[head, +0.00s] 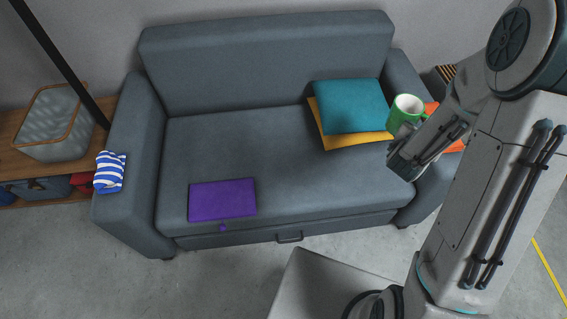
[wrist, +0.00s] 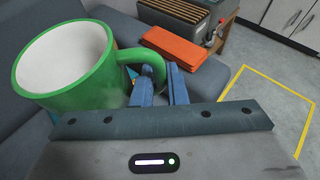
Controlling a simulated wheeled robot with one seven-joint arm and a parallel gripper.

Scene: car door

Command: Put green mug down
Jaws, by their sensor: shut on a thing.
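The green mug (head: 405,112) has a white inside and is held upright by its handle in my gripper (head: 400,150). In the wrist view the mug (wrist: 75,75) fills the upper left, and the fingers of my gripper (wrist: 160,88) are shut on its handle. The mug is in front of the right end of the grey sofa (head: 285,140) in the head view. Its height above the sofa is hard to tell.
A teal cushion (head: 350,105) and a yellow one (head: 328,135) lie at the sofa's right. An orange folded item (wrist: 188,46) lies on the right armrest. A purple item (head: 222,199) lies on the seat, a striped cloth (head: 109,172) on the left armrest. The middle seat is clear.

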